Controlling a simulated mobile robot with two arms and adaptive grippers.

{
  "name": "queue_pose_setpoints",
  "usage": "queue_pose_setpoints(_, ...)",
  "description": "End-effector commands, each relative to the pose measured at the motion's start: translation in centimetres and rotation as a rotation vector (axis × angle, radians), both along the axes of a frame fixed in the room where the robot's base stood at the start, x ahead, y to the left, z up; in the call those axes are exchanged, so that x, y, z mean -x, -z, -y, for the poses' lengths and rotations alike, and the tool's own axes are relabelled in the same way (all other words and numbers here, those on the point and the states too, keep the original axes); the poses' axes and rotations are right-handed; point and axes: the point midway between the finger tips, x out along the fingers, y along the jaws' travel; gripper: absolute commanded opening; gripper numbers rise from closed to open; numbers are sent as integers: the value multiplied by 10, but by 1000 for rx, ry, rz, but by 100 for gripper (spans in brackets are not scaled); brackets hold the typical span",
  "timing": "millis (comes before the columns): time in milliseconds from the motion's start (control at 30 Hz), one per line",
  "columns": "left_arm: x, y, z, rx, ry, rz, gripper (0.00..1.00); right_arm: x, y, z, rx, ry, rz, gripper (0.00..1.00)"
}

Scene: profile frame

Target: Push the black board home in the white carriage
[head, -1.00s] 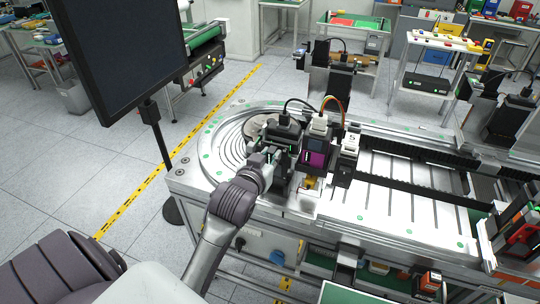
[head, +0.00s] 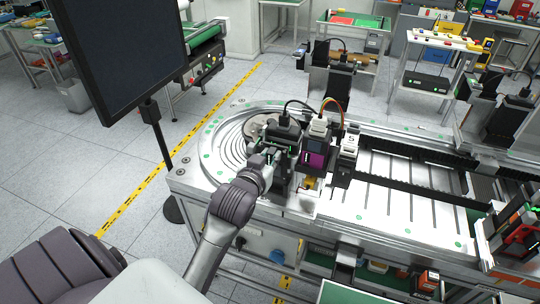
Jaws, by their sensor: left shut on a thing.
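My left gripper (head: 271,156) reaches in from the front left, low beside a cluster of dark modules on the conveyor. It is shut on a small dark part, seemingly the black board, mostly hidden by the fingers and the dark module (head: 285,131) behind them. The white carriage cannot be made out clearly; how far the board sits in it cannot be told. A module with a purple face (head: 314,160) stands just right of the gripper. A small white and black block (head: 348,148) stands further right. My right gripper is not in view.
A round grooved plate (head: 228,135) forms the conveyor's left end. The pale conveyor bed (head: 395,198) is open to the right, with black rails beyond. A dark monitor (head: 120,50) hangs at upper left. Cables (head: 335,103) arch above the modules.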

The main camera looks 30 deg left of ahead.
Motion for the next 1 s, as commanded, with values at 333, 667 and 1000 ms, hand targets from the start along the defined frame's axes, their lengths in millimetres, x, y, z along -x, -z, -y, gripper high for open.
queue_pose_setpoints(333,0,0,0,0,0,2,0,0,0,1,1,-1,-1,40)
queue_pose_setpoints(667,0,-1,0,0,0,2,0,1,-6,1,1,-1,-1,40)
queue_pose_setpoints(1000,0,0,0,0,0,2,0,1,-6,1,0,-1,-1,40)
